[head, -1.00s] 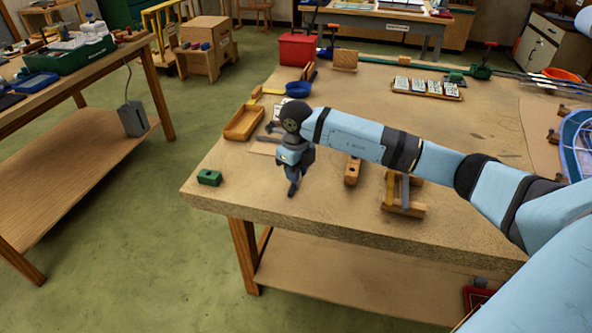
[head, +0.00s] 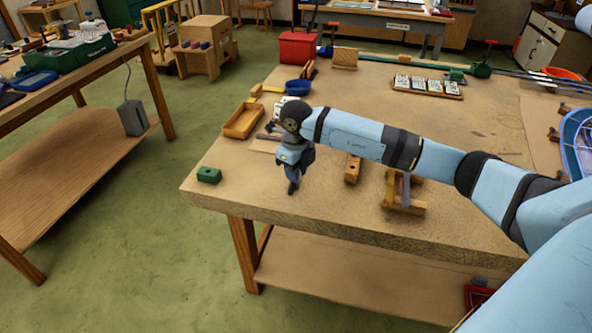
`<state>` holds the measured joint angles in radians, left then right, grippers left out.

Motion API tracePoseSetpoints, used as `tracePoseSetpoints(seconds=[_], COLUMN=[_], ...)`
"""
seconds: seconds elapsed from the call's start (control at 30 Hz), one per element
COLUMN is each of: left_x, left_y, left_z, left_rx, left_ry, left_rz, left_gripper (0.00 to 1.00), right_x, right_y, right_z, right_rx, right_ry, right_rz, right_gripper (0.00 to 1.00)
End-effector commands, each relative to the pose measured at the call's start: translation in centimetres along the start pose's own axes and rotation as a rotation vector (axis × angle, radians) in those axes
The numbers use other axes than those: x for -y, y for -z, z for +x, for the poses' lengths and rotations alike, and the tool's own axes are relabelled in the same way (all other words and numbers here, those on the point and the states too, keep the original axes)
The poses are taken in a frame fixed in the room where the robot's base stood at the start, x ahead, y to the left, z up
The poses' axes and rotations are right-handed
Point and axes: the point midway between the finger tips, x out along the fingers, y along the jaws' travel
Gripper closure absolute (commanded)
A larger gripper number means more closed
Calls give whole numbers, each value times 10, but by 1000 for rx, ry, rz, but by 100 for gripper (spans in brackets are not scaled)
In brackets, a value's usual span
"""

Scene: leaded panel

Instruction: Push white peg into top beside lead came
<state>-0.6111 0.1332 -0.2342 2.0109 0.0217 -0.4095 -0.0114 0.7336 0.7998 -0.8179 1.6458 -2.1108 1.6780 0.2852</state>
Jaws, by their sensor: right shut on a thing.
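My right gripper (head: 292,188) points down over the near left part of the workbench (head: 240,205), to the right of a small green block with a dark hole (head: 209,175). Its fingers are closed together on something too small to make out. No white peg can be told apart in this view. A blue leaded panel (head: 578,150) is cut off at the right edge, far from the gripper. Its lead came and top are too small or out of view to judge. My left gripper is not in view.
A wooden tray (head: 242,122), a blue bowl (head: 298,87) and a red box (head: 298,47) stand behind the gripper. A wooden block (head: 352,169) and a wooden stand (head: 404,205) are to its right. The bench's middle is mostly clear.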

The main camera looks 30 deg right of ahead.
Motion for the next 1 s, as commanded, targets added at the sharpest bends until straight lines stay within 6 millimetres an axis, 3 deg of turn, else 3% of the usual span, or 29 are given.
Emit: tracePoseSetpoints(seconds=[0.47,0.5,0.6,1.0], left_x=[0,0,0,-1], left_y=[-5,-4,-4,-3], left_z=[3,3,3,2], left_rx=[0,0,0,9], left_ry=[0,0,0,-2], left_rz=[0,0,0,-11], left_gripper=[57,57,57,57], right_x=[0,0,0,0], right_y=[1,1,0,0], right_z=[10,9,8,1], right_rx=[-3,-3,-2,1], right_ry=[-1,-1,0,1], right_rz=[0,0,0,0], right_gripper=[100,68,48,48])
